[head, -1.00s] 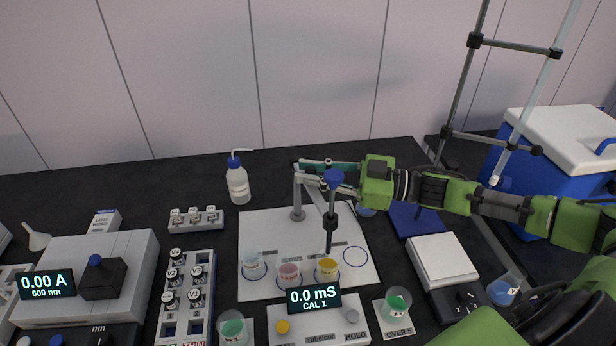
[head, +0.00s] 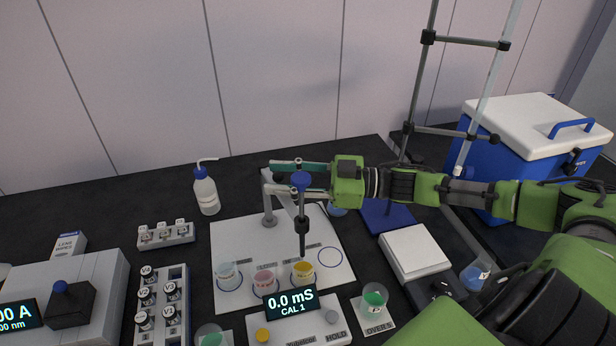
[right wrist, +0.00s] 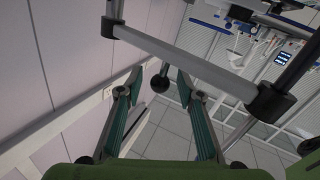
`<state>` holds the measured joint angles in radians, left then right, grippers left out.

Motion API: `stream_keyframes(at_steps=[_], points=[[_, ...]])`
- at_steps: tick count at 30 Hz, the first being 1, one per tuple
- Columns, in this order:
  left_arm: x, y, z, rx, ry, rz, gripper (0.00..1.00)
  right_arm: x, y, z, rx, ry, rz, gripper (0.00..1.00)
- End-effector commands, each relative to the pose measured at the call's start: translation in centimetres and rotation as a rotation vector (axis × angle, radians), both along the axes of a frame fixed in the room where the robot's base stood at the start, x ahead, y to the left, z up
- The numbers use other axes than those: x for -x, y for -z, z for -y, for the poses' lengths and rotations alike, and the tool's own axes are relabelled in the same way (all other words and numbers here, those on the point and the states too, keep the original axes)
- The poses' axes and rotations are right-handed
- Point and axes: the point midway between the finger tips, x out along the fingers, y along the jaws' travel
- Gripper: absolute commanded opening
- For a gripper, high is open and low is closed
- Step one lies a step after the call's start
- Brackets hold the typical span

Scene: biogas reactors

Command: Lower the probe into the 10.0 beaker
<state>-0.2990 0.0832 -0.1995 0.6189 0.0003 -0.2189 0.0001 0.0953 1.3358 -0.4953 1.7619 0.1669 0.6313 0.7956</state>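The probe (head: 302,235) hangs upright, a dark rod below a blue knob (head: 300,181), with its tip at or just above the yellow beaker (head: 303,272). A grey stand (head: 268,218) is beside it on the white mat (head: 230,235). A pink beaker (head: 264,282) and a pale blue beaker (head: 227,274) stand to the left; I cannot read which is marked 10.0. My right gripper (head: 272,176) reaches in from the right, its fingers spread around the knob's height. Its fingertips are apart in the right wrist view (right wrist: 159,78). My left gripper is out of view.
The meter (head: 292,301) reads 0.0 mS, CAL 1. A wash bottle (head: 206,192) stands behind left. A vial rack (head: 158,313) is at the left, a green beaker (head: 374,297) in front right. A tall rod frame (head: 414,90) and a cooler (head: 530,130) stand at the right.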

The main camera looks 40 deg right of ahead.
Motion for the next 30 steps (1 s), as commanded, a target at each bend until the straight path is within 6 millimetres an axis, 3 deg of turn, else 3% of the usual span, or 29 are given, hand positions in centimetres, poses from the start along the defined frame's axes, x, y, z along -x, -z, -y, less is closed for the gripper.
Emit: stream_keyframes(at_steps=[21,30], points=[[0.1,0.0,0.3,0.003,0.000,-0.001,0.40,5.7,0.0,6.8,0.004,-0.002,-0.002,0.34],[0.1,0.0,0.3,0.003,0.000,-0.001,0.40,7.2,-0.1,8.5,0.002,0.000,0.001,0.34]])
